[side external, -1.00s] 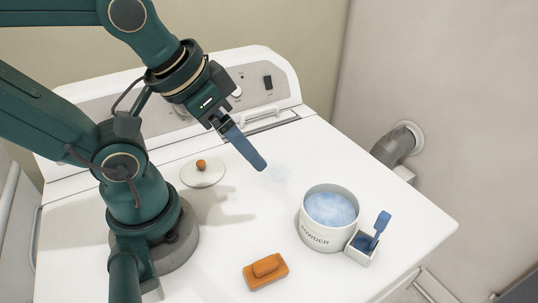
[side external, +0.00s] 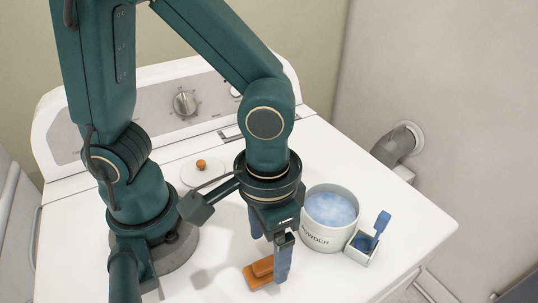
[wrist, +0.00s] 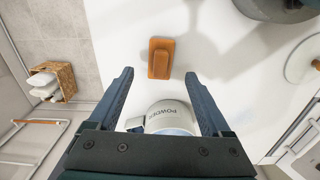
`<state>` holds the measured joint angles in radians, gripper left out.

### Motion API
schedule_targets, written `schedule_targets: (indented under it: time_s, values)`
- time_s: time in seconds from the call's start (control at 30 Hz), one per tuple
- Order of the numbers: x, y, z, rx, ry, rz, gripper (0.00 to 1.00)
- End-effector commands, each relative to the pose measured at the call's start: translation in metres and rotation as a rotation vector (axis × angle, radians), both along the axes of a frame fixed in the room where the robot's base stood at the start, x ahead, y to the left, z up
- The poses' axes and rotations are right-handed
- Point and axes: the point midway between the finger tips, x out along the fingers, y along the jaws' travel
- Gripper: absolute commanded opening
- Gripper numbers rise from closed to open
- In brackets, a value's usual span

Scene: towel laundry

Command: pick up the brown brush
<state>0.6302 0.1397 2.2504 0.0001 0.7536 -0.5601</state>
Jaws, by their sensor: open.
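The brown brush (side external: 258,274) lies flat on the white machine top, an orange-brown block with a raised grip along its middle. In the wrist view the brush (wrist: 161,58) lies beyond the fingertips, roughly midway between their lines. My gripper (side external: 270,262) is open and empty, pointing down by the brush. Its blue fingers hide the right part of the brush in the side view. In the wrist view the gripper (wrist: 158,75) shows a wide gap between its fingers. I cannot tell its exact height above the machine top.
A white powder tub (side external: 332,236) stands just right of my gripper. Beside it is a small white holder (side external: 361,249) with a blue scoop (side external: 381,224). A round lid (side external: 193,175) with an orange knob lies behind. The front of the white top (side external: 330,285) is clear.

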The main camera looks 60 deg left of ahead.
Motion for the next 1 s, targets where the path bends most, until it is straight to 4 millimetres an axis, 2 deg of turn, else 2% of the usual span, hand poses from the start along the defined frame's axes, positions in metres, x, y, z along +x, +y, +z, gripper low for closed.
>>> schedule_targets:
  time_s: [0.4,0.77,0.8,0.87,1.0]
  values:
    - [0.000,0.001,-0.042,0.001,0.001,0.000,0.82]
    - [0.000,0.001,-0.048,-0.001,-0.003,0.001,0.82]
    - [0.000,0.001,-0.048,-0.001,-0.003,0.001,0.79]
    - [0.000,0.001,-0.048,-0.001,-0.003,0.001,0.56]
    - [0.000,0.001,-0.048,-0.001,-0.003,0.001,0.02]
